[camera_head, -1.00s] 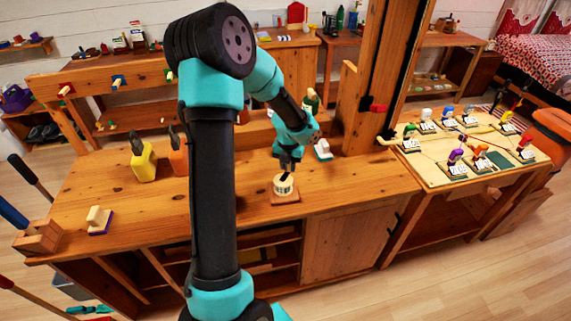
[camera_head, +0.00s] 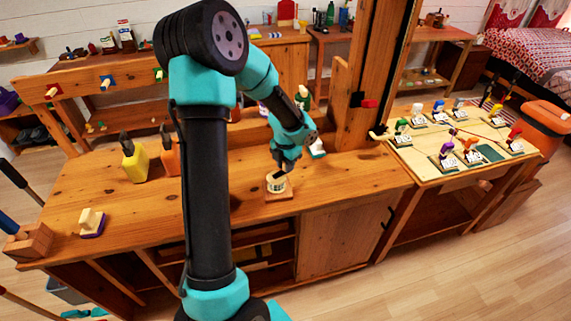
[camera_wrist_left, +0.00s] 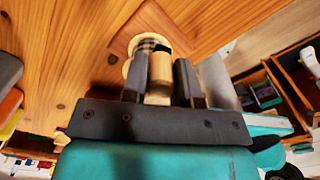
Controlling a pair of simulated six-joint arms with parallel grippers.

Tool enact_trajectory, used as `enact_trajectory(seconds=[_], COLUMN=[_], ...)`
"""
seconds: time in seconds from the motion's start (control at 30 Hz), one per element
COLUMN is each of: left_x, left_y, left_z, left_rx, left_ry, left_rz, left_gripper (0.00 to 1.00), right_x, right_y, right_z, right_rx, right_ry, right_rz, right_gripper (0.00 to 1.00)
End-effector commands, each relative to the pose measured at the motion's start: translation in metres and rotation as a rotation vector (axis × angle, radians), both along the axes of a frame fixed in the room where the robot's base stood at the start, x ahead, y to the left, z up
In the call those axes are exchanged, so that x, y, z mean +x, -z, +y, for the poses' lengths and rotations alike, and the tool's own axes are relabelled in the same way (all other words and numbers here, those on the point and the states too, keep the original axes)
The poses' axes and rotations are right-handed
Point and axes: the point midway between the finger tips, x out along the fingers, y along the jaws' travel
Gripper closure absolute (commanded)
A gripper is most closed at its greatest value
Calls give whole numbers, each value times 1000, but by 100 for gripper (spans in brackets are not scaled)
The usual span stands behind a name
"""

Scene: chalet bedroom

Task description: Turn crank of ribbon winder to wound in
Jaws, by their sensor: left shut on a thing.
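The ribbon winder is a small round cream drum (camera_head: 276,184) on a square wooden base (camera_head: 281,195) near the front edge of the workbench. My left gripper (camera_head: 277,168) is right above it, pointing down. In the left wrist view the left gripper (camera_wrist_left: 161,75) is shut on the wooden crank handle (camera_wrist_left: 160,78), with a dark finger on each side. The winder's drum and base (camera_wrist_left: 121,45) show just beyond the fingertips, partly hidden by them. My right gripper is not in view.
A wooden block (camera_head: 91,222) sits at the front left. A wooden post (camera_head: 365,80) rises at the right. A side table (camera_head: 420,160) holds several small coloured items.

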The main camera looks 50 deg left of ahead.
Motion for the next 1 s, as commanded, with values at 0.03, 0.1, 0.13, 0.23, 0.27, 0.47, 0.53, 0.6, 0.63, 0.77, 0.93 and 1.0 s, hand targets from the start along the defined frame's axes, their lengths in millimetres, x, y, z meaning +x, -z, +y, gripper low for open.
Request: enact_trajectory(seconds=[0.03, 0.1, 0.13, 0.23, 0.27, 0.47, 0.53, 0.6, 0.63, 0.77, 0.93, 1.0], left_x=[0, 0, 0, 0, 0, 0, 0, 0, 0, 0, 0, 0], left_y=[0, 0, 0, 0, 0, 0, 0, 0, 0, -2, -15, -23], left_z=[0, 0, 0, 0, 0, 0, 0, 0, 0, 0, 0, 0], left_rx=[0, 0, 0, 0, 0, 0, 0, 0, 0, 0, 1, 3], left_ry=[0, -1, -1, -2, -2, -2, -2, -2, -2, -2, -3, -3], left_rz=[-1, -1, -1, -1, -1, 0, 0, 0, 0, -1, -3, -3], left_gripper=[97, 97, 97, 68, 65, 47, 47, 47, 47, 47, 47, 47], right_x=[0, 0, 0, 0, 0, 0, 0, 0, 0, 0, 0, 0], right_y=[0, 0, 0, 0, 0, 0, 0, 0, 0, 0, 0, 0], right_z=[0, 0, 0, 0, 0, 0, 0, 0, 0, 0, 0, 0], right_rx=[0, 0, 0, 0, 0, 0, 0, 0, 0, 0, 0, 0], right_ry=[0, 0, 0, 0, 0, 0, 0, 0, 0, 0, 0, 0], right_rz=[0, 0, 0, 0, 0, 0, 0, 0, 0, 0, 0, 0], right_gripper=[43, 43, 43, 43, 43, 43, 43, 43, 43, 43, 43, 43])
